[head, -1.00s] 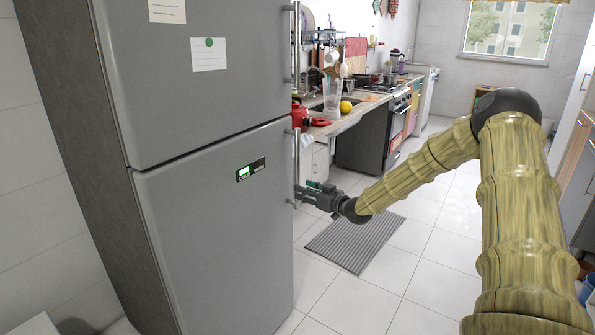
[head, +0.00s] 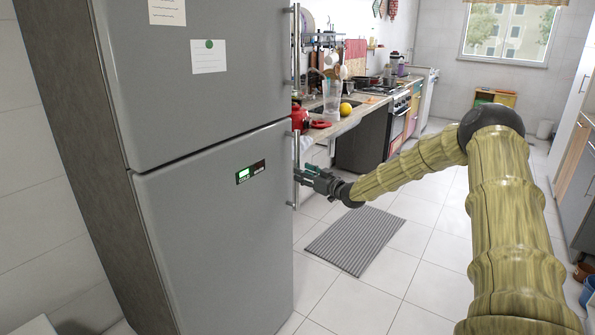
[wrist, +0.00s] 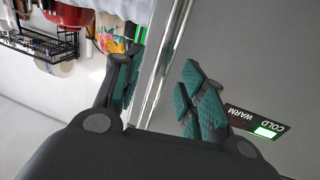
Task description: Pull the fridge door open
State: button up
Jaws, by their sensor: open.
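The grey fridge has an upper door (head: 215,100) and a lower door (head: 215,240), both shut. A thin upright handle (head: 295,150) runs along the right edge of the lower door; another handle (head: 295,45) is on the upper door. My gripper (head: 299,177) is at the lower handle, at about its middle height. In the wrist view my gripper (wrist: 162,80) is open, its teal-padded fingers on either side of a silver upright strip (wrist: 160,65) at the door's edge. I cannot tell whether either finger touches it. The COLD/WARM display (wrist: 258,122) shows beside the right finger.
A counter (head: 340,125) with a red kettle, a blender and a yellow fruit stands behind the fridge, beyond it a stove (head: 398,105). A grey striped mat (head: 355,240) lies on the tiles. The floor in front of the lower door's right side is open.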

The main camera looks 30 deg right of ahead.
jog(key=shift+w+a, duration=0.25)
jog(key=shift+w, duration=0.75)
jog(key=shift+w+a, duration=0.2)
jog(key=shift+w, duration=0.8)
grip_shut()
